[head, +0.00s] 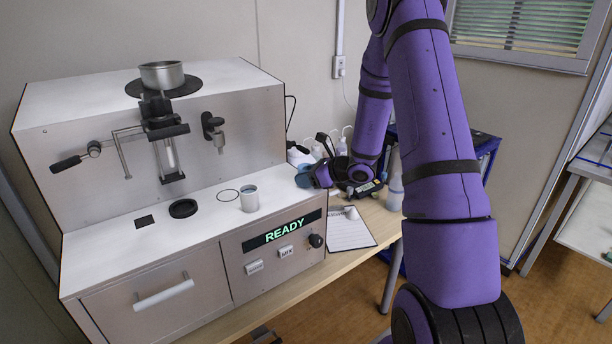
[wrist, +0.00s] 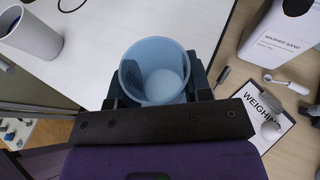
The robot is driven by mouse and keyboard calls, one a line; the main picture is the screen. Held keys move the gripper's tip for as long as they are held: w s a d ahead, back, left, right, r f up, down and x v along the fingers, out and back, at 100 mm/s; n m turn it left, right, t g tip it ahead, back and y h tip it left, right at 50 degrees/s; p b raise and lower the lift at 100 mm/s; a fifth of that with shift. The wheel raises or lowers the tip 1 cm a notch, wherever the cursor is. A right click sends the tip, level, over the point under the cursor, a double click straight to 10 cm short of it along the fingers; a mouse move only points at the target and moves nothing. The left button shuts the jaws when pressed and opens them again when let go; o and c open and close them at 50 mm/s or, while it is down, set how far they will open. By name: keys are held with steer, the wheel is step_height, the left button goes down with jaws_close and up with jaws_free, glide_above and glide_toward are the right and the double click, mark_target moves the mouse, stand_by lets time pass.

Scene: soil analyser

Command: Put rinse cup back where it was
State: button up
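A blue open-topped cup (wrist: 155,72), which I take as the rinse cup, sits between my gripper's fingers (wrist: 155,88) in the wrist view. The fingers close on its two sides, and it looks empty. In the head view the blue cup (head: 303,177) is at the tip of my gripper (head: 314,177), just off the right end of the analyser. A grey cup (head: 249,200) stands upright on the analyser's white deck (head: 215,220); it also shows in the wrist view (wrist: 32,42). A thin dark ring outline (head: 228,195) is on the deck left of it.
The analyser (head: 150,240) shows READY. A black ring (head: 183,208) and dark square (head: 145,221) lie on its deck. A clipboard (head: 348,232) lies on the wooden table. A white washed sand container (wrist: 275,40) and a white-handled tool (wrist: 287,83) are right of my gripper.

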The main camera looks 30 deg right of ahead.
steer(key=o, duration=0.5)
steer(key=shift+c, duration=0.2)
steer(key=v, duration=1.2)
steer(key=s+a+r+n+g+y, duration=0.1)
steer(key=s+a+r+n+g, duration=0.3)
steer(key=a+r+n, duration=0.4)
steer(key=s+a+r+n+g, duration=0.35)
steer(key=s+a+n, duration=0.2)
steer(key=a, duration=0.45)
steer(key=s+a+r+n+h, duration=0.1)
steer(key=s+r+n+h, duration=0.3)
steer(key=s+n, duration=0.3)
steer(key=s+a+r+n+t+h, duration=0.1)
steer(key=s+r+n+h, duration=0.3)
steer(key=s+n, duration=0.4)
steer(key=shift+s+a+r+n, duration=0.3)
steer(key=shift+a+r+n, duration=0.2)
steer(key=shift+a, duration=0.1)
